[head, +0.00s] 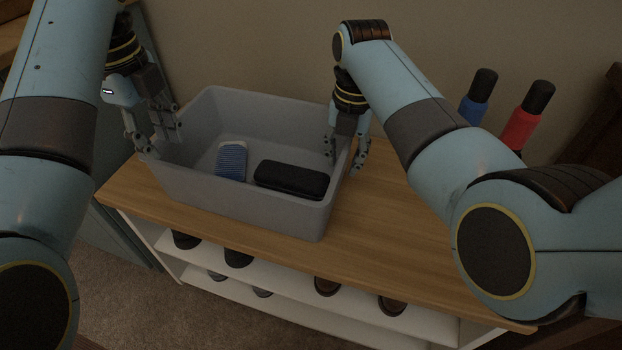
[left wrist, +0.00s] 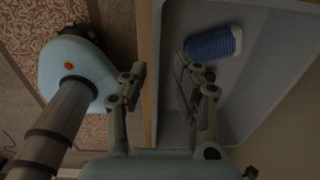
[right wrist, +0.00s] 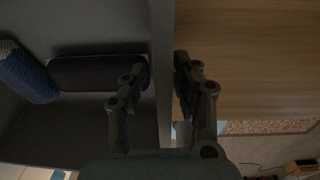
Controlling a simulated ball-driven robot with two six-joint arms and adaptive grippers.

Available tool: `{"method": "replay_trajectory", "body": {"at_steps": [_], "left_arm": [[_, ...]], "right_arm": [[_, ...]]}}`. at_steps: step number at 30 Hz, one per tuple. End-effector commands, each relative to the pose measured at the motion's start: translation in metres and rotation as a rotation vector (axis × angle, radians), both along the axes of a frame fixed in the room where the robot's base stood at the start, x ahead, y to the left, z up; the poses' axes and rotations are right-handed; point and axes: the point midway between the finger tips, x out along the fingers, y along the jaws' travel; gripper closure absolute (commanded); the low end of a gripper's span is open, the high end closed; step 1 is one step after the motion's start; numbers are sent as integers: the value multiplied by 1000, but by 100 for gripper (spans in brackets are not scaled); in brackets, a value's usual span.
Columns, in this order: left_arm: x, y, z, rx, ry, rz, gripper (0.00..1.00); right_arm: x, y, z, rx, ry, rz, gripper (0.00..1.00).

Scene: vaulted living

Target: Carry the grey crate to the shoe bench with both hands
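The grey crate (head: 240,195) sits on the wooden top of the shoe bench (head: 390,220), near its left end. Inside lie a blue ribbed item (head: 231,160) and a black oblong case (head: 290,179). My left gripper (head: 157,141) is at the crate's left wall, its fingers apart on either side of the rim, with a gap in the left wrist view (left wrist: 163,75). My right gripper (head: 346,152) straddles the right wall, fingers apart; the wall runs between them in the right wrist view (right wrist: 162,75). Contact there is hard to judge.
A blue bottle (head: 478,97) and a red bottle (head: 528,115), both with black caps, stand at the back right. Several shoes (head: 328,287) are on the white shelves under the bench top. Bare wood lies to the right of the crate. A wall is behind.

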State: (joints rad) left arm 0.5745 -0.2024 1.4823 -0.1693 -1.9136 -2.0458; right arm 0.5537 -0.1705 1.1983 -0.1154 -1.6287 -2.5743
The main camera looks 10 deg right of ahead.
Motion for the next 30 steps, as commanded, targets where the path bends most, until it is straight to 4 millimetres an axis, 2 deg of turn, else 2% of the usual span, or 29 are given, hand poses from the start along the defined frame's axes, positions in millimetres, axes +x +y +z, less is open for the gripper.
{"method": "replay_trajectory", "body": {"at_steps": [4,7,15,21,25,30], "left_arm": [[-1,0,11,0,1,0,71],[-1,0,12,0,2,0,71],[-1,0,12,1,2,0,71],[-1,0,12,0,1,1,71],[-1,1,12,0,1,1,71],[-1,1,12,0,1,1,71]], "right_arm": [[0,0,3,0,-1,0,71],[1,0,13,0,-4,0,71],[1,-3,72,1,-5,0,71],[1,-4,107,1,-3,0,71],[0,-5,117,0,-1,0,71],[-1,-5,120,0,1,0,71]]}}
